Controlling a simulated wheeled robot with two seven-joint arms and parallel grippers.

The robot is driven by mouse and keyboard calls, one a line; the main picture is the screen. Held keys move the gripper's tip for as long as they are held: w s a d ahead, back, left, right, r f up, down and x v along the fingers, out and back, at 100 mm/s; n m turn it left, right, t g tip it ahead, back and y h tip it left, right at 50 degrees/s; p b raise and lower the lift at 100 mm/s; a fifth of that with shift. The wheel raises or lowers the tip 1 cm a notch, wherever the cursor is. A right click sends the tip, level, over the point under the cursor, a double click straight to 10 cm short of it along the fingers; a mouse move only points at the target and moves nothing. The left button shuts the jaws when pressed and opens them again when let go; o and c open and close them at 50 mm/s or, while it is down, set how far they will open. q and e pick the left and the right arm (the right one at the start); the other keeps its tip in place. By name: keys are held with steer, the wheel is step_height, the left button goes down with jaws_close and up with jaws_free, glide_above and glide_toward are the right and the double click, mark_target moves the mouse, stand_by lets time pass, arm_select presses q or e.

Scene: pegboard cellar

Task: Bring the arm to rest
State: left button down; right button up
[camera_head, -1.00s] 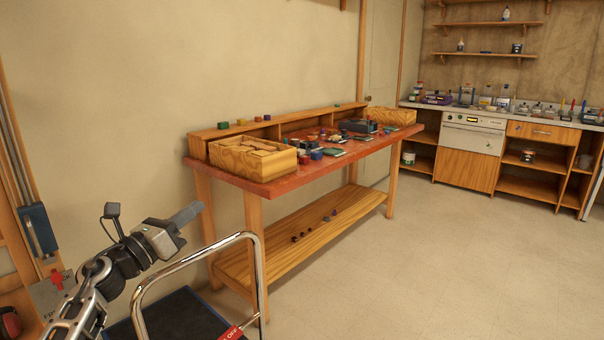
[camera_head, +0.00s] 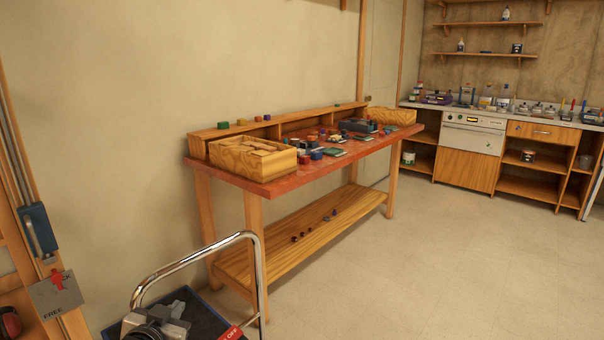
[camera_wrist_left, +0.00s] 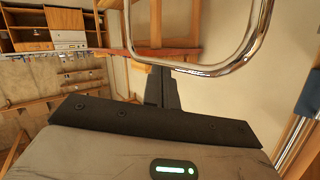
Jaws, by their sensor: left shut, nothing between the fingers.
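My left gripper (camera_head: 177,309) is low at the bottom edge of the head view, in front of the dark platform and beside the chrome rail. Only its upper part shows there. In the left wrist view its dark fingers (camera_wrist_left: 161,88) are together with nothing between them, and the chrome rail appears beyond them. My right gripper is in neither view.
A chrome rail (camera_head: 190,254) rises over a dark platform (camera_head: 200,318) near my left arm. The red-topped workbench (camera_head: 279,185) holds wooden boxes and small parts. A lever switch panel (camera_head: 56,292) is at left. Open floor (camera_head: 400,270) lies to the right.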

arm_select(q)
steer(key=s+d+f+g+h, duration=0.1)
steer(key=s+d+f, duration=0.2)
steer(key=s, duration=0.6)
steer(key=s+d+f+g+h, duration=0.1)
steer(key=s+d+f, duration=0.2)
steer(key=s, duration=0.6)
steer(key=s+d+f+g+h, duration=0.1)
steer(key=s+d+f, duration=0.2)
steer(key=s+d, duration=0.3)
steer(key=s, duration=0.4)
steer(key=shift+d+n+g, duration=0.25)
steer(key=shift+n+g, duration=0.15)
